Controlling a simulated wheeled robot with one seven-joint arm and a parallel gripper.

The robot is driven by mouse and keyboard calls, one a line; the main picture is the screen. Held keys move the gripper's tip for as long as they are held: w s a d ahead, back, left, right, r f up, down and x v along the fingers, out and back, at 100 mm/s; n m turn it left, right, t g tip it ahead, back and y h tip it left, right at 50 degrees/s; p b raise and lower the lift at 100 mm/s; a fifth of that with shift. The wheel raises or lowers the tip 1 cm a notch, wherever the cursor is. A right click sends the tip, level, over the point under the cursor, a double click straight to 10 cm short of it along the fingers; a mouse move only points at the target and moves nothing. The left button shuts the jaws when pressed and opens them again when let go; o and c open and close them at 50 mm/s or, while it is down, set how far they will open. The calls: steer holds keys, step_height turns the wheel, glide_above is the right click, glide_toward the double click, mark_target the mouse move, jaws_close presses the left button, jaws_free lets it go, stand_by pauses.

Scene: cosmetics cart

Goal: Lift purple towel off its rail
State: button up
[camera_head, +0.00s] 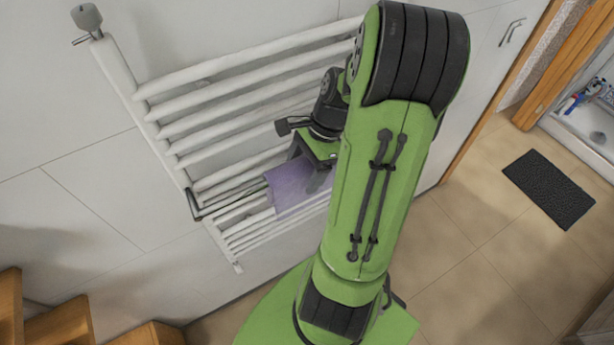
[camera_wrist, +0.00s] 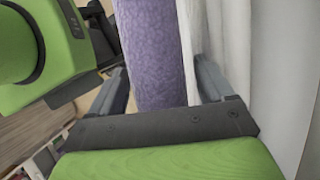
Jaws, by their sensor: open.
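The purple towel (camera_head: 290,188) hangs at the lower part of the white ladder-shaped towel rack (camera_head: 168,132) on the wall. A thin dark rail (camera_head: 225,200) runs to the towel's left edge; how the towel lies over it is hidden. My gripper (camera_head: 318,175) is at the towel's upper right, partly hidden behind my green arm. In the wrist view my gripper (camera_wrist: 163,88) is open, with one finger on each side of the towel (camera_wrist: 155,45). The fingers look apart from the cloth, and the white rack (camera_wrist: 212,40) is close to the right finger.
The tiled wall stands right behind the rack. Wooden furniture (camera_head: 60,322) is at the lower left. A black mat (camera_head: 549,188) lies on the open tiled floor at the right, near a white basin (camera_head: 590,115) with small items.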

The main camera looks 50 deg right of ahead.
steer(key=c, duration=1.2)
step_height(320, 180, up, 19)
steer(key=p, duration=0.8)
steer(key=shift+c, duration=0.2)
steer(key=s+d, duration=0.3)
steer(key=d, duration=0.5)
steer(key=s+d, duration=0.2)
steer(key=d, duration=0.7)
steer(key=shift+s+f, duration=0.25)
steer(key=shift+s, duration=0.15)
